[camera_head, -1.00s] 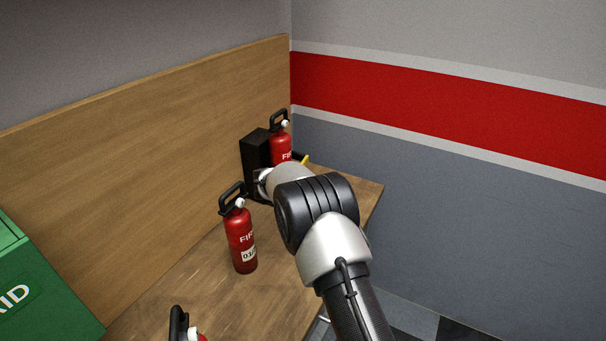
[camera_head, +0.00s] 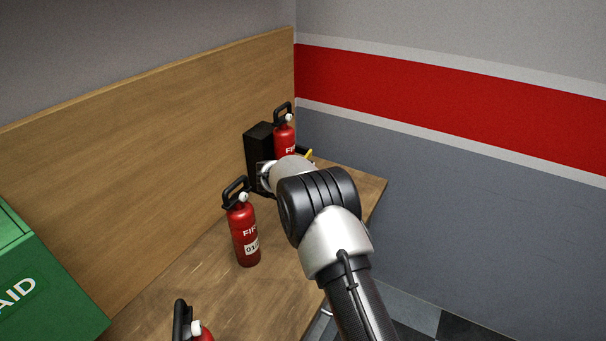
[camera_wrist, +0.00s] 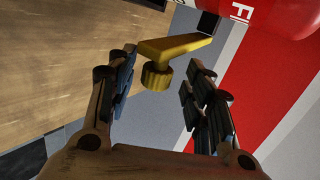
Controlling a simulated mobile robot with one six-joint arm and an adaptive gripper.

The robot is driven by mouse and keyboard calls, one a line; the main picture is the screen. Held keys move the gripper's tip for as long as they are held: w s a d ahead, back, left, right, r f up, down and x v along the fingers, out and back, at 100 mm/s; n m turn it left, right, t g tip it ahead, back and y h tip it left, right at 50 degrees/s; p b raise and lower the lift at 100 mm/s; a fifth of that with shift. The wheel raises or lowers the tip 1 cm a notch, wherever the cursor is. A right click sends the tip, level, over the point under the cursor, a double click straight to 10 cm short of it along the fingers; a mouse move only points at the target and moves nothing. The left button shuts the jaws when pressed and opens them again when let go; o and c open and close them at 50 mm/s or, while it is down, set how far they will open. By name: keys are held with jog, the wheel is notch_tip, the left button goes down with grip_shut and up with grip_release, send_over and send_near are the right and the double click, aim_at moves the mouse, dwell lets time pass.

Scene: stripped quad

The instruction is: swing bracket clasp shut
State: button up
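The yellow clasp lever (camera_wrist: 175,47) with its round knob (camera_wrist: 156,76) lies between my gripper's (camera_wrist: 165,78) two fingers in the wrist view. The fingers are spread, with a gap on each side of the knob, and neither appears to touch it. In the head view the clasp's yellow tip (camera_head: 309,154) shows at the right of the black bracket (camera_head: 257,153). A red extinguisher (camera_head: 284,138) stands upright at the bracket; it also shows in the wrist view (camera_wrist: 275,14). My arm hides the gripper and the bracket's lower front in the head view.
A second red extinguisher (camera_head: 245,236) stands on the wooden bench (camera_head: 215,295), left of my arm. A third (camera_head: 197,333) is partly cut off at the bottom. A green first-aid box (camera_head: 40,285) is at left. A wooden backboard (camera_head: 150,120) and grey wall (camera_head: 450,165) border the bench.

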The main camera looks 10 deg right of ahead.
jog(key=v, duration=0.7)
jog(key=shift+s, duration=0.25)
jog(key=shift+a, duration=0.15)
